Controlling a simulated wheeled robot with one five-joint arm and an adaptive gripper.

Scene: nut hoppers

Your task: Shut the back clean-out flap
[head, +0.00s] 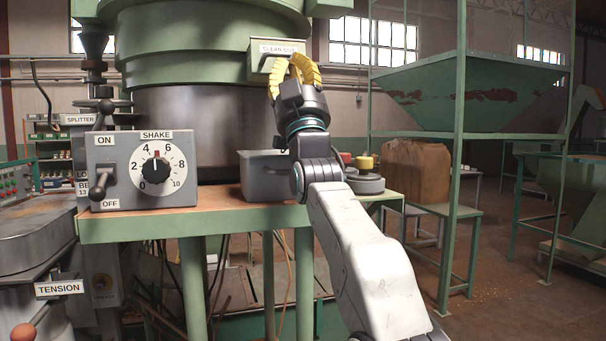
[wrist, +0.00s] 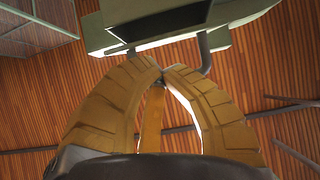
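The clean-out flap (head: 262,60) is on a pale green housing that juts from the right of the large green drum. It bears a CLEAN-OUT label (head: 278,48), partly covered by my gripper. In the wrist view the housing (wrist: 222,40) is seen from below, with a dark rectangular area and a grey bent bar handle (wrist: 205,55). My gripper (head: 291,58) is raised in front of the flap. In the wrist view its yellow fingertips (wrist: 161,70) meet at the handle and hide its middle. I cannot tell whether they grip the bar, nor the flap's exact angle.
Below stand a green table (head: 240,219), a grey bin (head: 262,176) and a control box (head: 142,170) with a SHAKE dial and an ON/OFF lever. A green hopper frame (head: 456,150) stands to the right. The air right of my gripper looks clear.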

